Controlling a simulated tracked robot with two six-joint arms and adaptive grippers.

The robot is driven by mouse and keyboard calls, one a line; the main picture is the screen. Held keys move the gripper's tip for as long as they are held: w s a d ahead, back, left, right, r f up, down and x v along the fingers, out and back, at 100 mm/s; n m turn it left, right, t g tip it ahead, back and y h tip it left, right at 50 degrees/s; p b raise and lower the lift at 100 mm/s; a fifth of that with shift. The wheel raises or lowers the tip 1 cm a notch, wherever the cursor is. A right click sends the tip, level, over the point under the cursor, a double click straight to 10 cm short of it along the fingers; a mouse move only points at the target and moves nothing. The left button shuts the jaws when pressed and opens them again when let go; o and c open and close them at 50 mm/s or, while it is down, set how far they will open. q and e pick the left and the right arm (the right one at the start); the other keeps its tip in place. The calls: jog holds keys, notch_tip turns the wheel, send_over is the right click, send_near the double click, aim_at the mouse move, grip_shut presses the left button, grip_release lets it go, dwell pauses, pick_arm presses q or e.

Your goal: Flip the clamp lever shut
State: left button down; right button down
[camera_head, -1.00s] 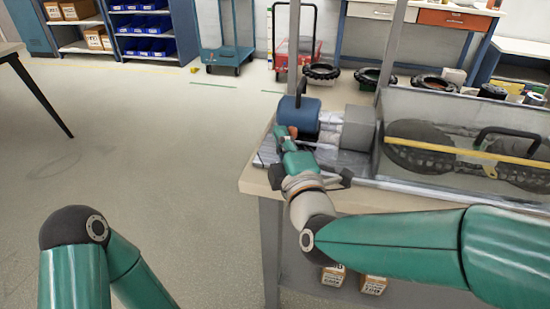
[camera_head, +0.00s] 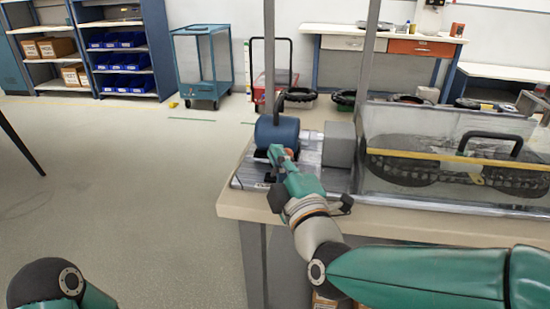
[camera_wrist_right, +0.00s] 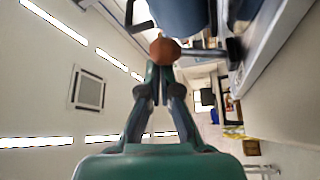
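The clamp lever's brown-orange ball knob (camera_wrist_right: 165,50) sits at the top middle of the right wrist view, with a metal arm running right from it. In the head view the knob (camera_head: 289,152) is a small orange spot in front of the blue cylinder (camera_head: 277,133), partly hidden by my gripper. My right gripper (camera_wrist_right: 160,72) has its fingers drawn together, with the tips right at the knob. I cannot tell if they touch it. In the head view the right gripper (camera_head: 280,158) reaches over the bench end. My left gripper is out of view.
The bench (camera_head: 400,223) also carries a grey block (camera_head: 339,145) and a clear-sided box (camera_head: 400,195) with a black track and yellow bar. Upright posts (camera_head: 269,60) rise behind. The floor to the left is clear.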

jog(key=shift+d, duration=0.1)
dwell(0.3)
jog(key=a+p, duration=0.1)
jog(key=s+a+r, duration=0.1)
jog(key=s+a+p, duration=0.1)
jog(key=shift+r+p, duration=0.25)
jog(key=shift+p, duration=0.05)
jog(key=f+v, duration=0.1)
jog(key=v, duration=0.6)
jog(key=shift+s+a, duration=0.15)
jog(key=shift+s, duration=0.2)
jog(key=shift+f, duration=0.1)
